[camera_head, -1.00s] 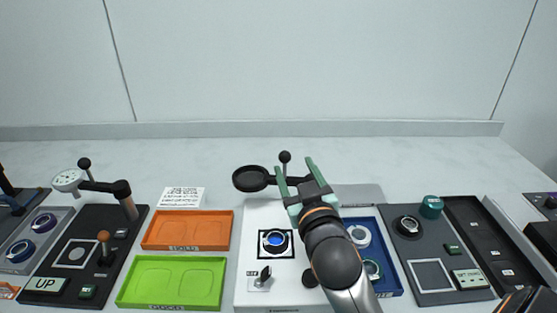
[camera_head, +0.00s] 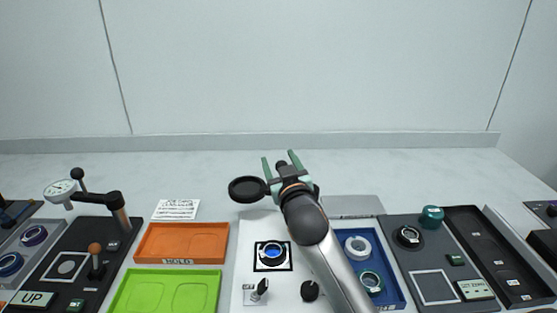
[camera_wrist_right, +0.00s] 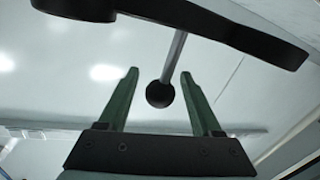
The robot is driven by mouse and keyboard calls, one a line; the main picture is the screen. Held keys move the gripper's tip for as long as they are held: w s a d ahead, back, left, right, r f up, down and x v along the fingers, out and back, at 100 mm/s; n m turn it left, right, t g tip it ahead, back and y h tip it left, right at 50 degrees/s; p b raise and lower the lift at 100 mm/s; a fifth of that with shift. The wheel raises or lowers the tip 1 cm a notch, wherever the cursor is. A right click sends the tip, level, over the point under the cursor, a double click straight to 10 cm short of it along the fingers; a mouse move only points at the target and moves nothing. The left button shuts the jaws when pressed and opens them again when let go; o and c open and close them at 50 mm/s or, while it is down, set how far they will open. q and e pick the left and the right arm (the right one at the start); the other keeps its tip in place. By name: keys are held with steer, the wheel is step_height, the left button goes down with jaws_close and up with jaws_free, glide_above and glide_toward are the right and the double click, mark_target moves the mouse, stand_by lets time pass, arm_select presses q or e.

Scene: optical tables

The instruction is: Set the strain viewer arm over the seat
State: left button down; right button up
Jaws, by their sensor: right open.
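The strain viewer arm ends in a round black disc (camera_head: 249,189), swung out behind the white station (camera_head: 240,290). Its upright post with a black ball knob (camera_wrist_right: 160,94) shows in the right wrist view, below the dark arm bar (camera_wrist_right: 215,32). The seat (camera_head: 272,254), a black-framed square holding a ringed blue-centred lens, lies on the white station, clear of the disc. My right gripper (camera_head: 280,160) is open, with the knob between its green fingers (camera_wrist_right: 159,76), apparently not clamped. The knob is hidden in the head view. My left gripper is not in view.
An orange tray (camera_head: 182,258) and a green tray (camera_head: 125,297) lie left of the station. A blue tray with ringed parts (camera_head: 394,285) lies right. Two knobs (camera_head: 310,291) (camera_head: 262,287) rise from the station's front.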

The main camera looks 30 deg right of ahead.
steer(key=shift+w+d, duration=0.15)
steer(key=shift+w, duration=0.35)
jaws_close()
stand_by(1.2)
